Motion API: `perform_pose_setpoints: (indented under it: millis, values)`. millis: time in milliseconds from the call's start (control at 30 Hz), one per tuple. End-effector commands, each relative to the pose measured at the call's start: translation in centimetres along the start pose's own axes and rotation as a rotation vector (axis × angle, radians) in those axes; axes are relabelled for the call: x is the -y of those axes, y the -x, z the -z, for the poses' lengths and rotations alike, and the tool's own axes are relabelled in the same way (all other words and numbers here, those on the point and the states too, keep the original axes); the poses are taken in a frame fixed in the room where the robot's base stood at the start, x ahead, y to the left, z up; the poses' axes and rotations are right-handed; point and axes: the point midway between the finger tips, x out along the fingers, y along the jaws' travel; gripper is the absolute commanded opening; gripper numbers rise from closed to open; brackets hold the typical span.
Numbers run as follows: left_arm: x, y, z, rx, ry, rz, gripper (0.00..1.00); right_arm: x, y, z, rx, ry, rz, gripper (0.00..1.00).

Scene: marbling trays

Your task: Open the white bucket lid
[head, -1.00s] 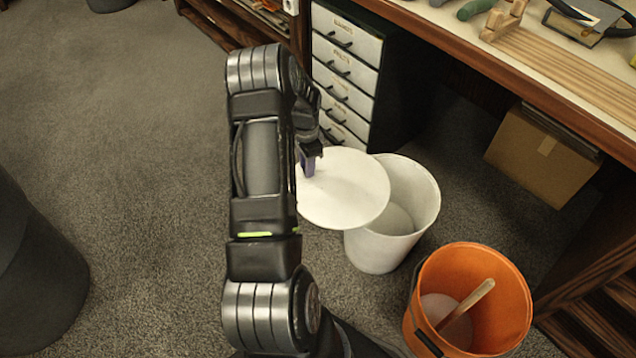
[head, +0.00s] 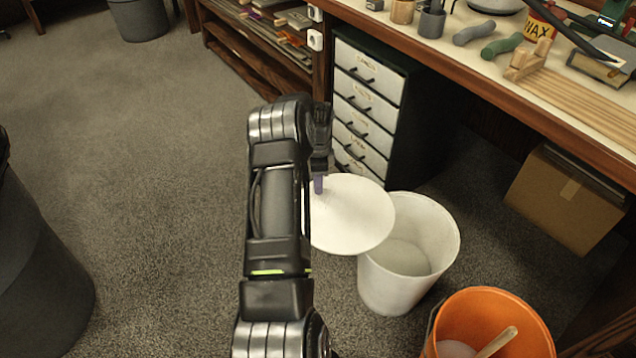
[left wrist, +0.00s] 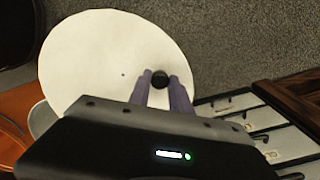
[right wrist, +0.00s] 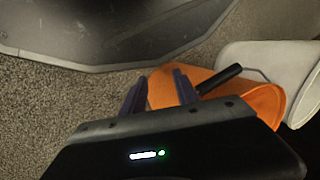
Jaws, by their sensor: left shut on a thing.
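The round white lid (head: 352,220) is off the white bucket (head: 390,285) and held to its left, overlapping the bucket's left rim in the head view. The bucket's mouth is largely uncovered, with pale contents (head: 404,258) inside. My left gripper (head: 318,186) is shut on the lid's small dark knob (left wrist: 160,79), near one side of the lid in the left wrist view. The lid's white face (left wrist: 95,60) fills much of that view. My right gripper (right wrist: 160,76) shows only in the right wrist view, its fingers apart and empty near the orange bucket.
An orange bucket (head: 512,310) with a wooden stick (head: 497,342) stands in front of the white bucket. A drawer cabinet (head: 368,100) and workbench (head: 500,92) are behind; a cardboard box (head: 555,200) is under the bench.

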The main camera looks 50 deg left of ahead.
Motion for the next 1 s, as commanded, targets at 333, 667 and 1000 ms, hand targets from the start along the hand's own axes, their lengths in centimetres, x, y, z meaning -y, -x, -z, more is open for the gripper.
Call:
perform_pose_setpoints:
  millis: [333, 667, 1000]
  values:
    - [0.0, 0.0, 0.1, -0.001, 0.0, 0.0, 0.47, 0.0, 0.0, 0.0, 0.001, 0.0, 0.0, 0.36]
    - [0.0, 0.8, 0.1, -0.001, 0.0, 0.001, 0.47, 0.1, 0.2, -0.1, 0.002, 0.001, 0.001, 0.36]
    - [0.0, 6.1, 0.1, -0.001, 0.0, 0.001, 0.47, 0.9, 1.4, -0.5, 0.011, 0.006, 0.005, 0.36]
